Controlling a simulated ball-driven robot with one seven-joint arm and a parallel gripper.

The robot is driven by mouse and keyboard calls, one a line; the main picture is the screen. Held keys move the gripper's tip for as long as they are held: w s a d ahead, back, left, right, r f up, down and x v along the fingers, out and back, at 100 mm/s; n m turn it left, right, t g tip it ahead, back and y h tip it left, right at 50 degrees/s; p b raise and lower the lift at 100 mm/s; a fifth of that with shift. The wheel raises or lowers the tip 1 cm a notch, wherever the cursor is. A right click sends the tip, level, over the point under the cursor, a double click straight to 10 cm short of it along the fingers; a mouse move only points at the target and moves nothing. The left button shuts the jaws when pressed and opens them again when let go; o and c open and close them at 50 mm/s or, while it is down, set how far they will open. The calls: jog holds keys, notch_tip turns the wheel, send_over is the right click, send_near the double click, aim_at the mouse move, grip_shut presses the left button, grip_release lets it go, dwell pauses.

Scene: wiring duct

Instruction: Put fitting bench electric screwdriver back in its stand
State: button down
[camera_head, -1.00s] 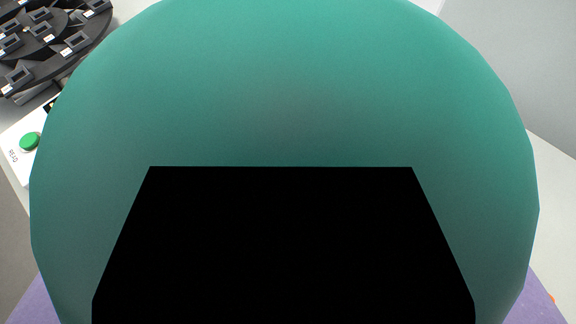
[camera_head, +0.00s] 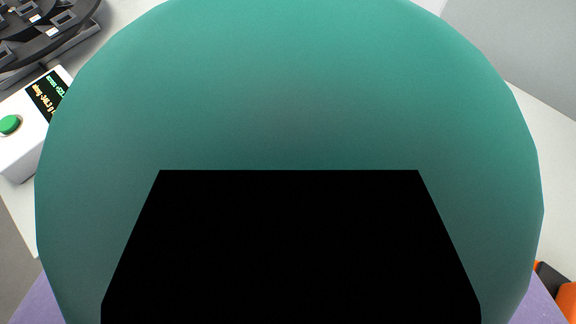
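A large teal rounded shape with a black block in front of it fills most of the view; they look like parts of my own arm. They hide the middle of the scene. The fingers of my gripper do not show, so what they hold cannot be seen. An orange and black object (camera_head: 556,283) shows partly at the lower right edge. I cannot tell whether it is the electric screwdriver, its stand or something else.
A white box (camera_head: 32,120) with a green button (camera_head: 10,124) and a small lit display (camera_head: 46,97) stands at the left. A dark round carrier (camera_head: 45,38) with several compartments is at the upper left. A pale surface (camera_head: 535,110) lies at the right.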

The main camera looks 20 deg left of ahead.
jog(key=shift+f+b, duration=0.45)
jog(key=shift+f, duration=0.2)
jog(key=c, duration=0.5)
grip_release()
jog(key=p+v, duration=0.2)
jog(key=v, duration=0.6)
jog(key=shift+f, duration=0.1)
